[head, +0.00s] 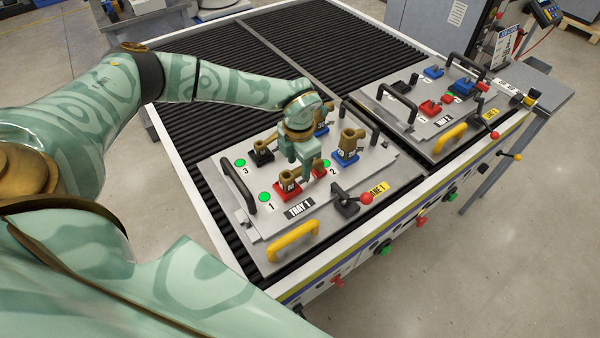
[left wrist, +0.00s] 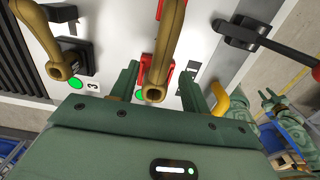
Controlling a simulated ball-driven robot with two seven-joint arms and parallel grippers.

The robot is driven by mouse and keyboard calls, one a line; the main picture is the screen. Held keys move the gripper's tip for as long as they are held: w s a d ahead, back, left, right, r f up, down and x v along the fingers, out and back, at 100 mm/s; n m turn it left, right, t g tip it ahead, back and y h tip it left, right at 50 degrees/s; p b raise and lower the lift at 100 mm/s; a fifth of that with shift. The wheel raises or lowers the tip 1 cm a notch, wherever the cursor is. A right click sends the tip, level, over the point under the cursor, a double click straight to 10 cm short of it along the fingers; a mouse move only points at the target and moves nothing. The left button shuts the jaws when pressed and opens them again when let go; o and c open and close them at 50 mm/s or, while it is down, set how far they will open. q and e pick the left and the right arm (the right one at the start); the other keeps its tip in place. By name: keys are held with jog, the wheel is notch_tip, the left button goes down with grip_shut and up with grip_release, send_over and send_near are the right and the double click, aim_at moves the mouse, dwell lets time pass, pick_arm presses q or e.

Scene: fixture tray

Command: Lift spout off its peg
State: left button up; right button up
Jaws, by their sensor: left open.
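Several brass spouts stand on coloured blocks on the Tray 1 plate. One brass spout (head: 287,179) stands on a red block (head: 285,194). My left gripper (head: 302,166) is just above and beside it, open, with its fingers pointing down. In the left wrist view, the spout (left wrist: 163,50) over a red block lies between the two spread fingers (left wrist: 157,85), with visible gaps on both sides. Other spouts stand on a black block (head: 262,156) and a blue block (head: 345,157); another blue block is partly behind my gripper.
The tray plate (head: 222,190) has black side handles, a yellow handle (head: 293,240) and a red-knobbed lever (head: 366,198). A second tray (head: 400,120) with coloured blocks lies to the right. Black rollers (head: 290,40) beyond the trays are clear.

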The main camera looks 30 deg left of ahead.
aim_at(300, 168)
pick_arm(q)
notch_tip(300, 168, down, 4)
jog(key=shift+w+r, duration=0.1)
jog(key=shift+w, duration=0.05)
jog(key=shift+c, duration=0.9)
grip_shut()
jog(key=shift+r, duration=0.15)
